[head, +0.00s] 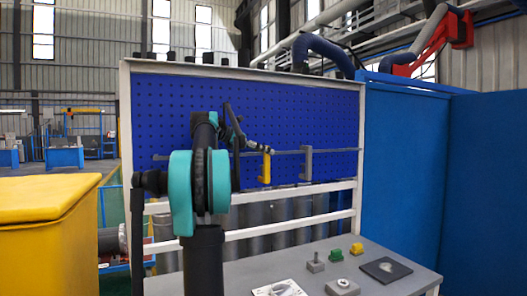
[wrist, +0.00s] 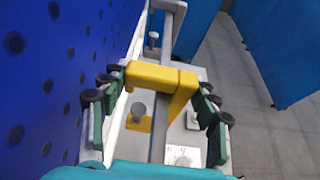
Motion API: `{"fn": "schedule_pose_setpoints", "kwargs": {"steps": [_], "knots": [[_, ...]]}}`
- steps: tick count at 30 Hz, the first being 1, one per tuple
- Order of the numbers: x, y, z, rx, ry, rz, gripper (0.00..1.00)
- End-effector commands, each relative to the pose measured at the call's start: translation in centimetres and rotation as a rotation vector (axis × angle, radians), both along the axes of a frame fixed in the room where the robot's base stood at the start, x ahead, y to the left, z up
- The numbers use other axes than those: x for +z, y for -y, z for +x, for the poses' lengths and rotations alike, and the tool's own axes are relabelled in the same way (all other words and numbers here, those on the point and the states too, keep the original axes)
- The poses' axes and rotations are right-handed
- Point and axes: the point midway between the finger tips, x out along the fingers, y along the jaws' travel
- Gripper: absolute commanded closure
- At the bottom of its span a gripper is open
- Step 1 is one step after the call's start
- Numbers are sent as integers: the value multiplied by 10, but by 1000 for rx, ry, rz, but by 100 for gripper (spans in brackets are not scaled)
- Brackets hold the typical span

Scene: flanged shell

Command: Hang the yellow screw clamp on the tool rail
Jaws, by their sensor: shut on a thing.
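The yellow screw clamp (head: 267,168) hangs down in front of the blue pegboard, at the grey tool rail (head: 220,155). In the wrist view the clamp's yellow top bar (wrist: 152,74) lies across the rail (wrist: 158,134), with its yellow arm at the right side. My gripper (head: 264,150) is at the clamp's upper end. In the wrist view my gripper (wrist: 158,88) has its fingers on both sides of the clamp and is shut on it. Whether the clamp's weight rests on the rail cannot be told.
A grey clamp (head: 307,163) hangs on the rail to the right. Below, a grey bench (head: 313,280) carries a dark plate (head: 386,269), a green block (head: 356,249) and several small parts. A yellow cabinet (head: 45,205) stands at left, a blue partition (head: 402,170) at right.

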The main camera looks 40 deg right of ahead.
Motion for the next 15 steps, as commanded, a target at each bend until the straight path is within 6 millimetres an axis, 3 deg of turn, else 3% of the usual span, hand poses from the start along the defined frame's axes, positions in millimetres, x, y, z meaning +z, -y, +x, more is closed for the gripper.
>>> {"fn": "schedule_pose_setpoints", "kwargs": {"steps": [1,6,15], "knots": [[0,0,0,0,0,-1,36],[0,0,0,0,0,0,15],[0,0,0,0,0,1,15]]}}
